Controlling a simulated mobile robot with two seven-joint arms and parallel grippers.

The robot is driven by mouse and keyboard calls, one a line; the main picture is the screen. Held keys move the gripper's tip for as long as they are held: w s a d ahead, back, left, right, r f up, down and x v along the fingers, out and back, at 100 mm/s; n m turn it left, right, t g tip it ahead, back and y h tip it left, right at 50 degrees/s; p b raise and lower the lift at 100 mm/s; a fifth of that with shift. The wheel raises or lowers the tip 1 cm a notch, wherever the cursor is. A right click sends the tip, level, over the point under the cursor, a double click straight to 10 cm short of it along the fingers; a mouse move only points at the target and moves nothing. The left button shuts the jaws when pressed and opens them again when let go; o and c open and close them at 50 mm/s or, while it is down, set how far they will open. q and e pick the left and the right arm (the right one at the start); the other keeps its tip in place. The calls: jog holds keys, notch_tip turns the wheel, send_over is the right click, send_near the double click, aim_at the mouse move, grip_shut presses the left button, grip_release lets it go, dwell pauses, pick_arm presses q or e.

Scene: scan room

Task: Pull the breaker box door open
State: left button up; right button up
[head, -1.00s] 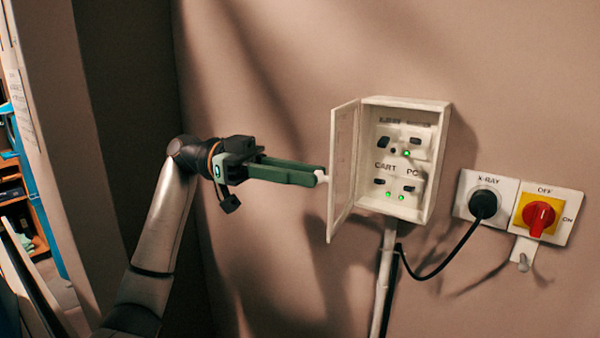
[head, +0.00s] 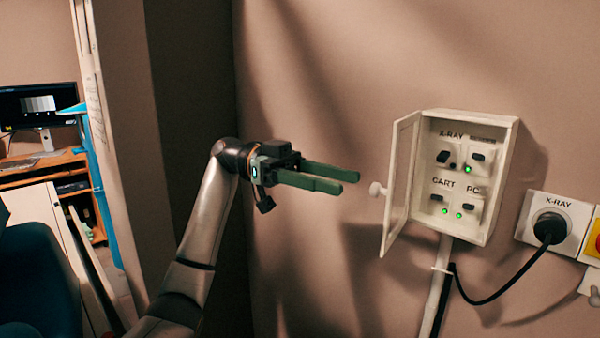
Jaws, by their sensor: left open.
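The white breaker box (head: 505,205) is fixed to the wall at the right of the head view. Its door (head: 402,180) stands open, swung out to the left, so the inside shows with its switches and green lights. A round white knob (head: 377,189) sticks out from the door's outer face. My left gripper (head: 350,181) is open and empty, with its green fingers pointing right. The fingertips are just left of the knob, apart from it. My right gripper is not in view.
An X-RAY socket (head: 551,222) with a black plug and cable is right of the box, and part of a yellow switch plate (head: 594,241) shows at the edge. A desk with a monitor (head: 38,105) is at far left. The wall left of the door is bare.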

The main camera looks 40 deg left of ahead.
pick_arm(q)
jog(key=s+a, duration=0.1)
jog(key=a, duration=0.7)
jog(key=shift+a, duration=0.3)
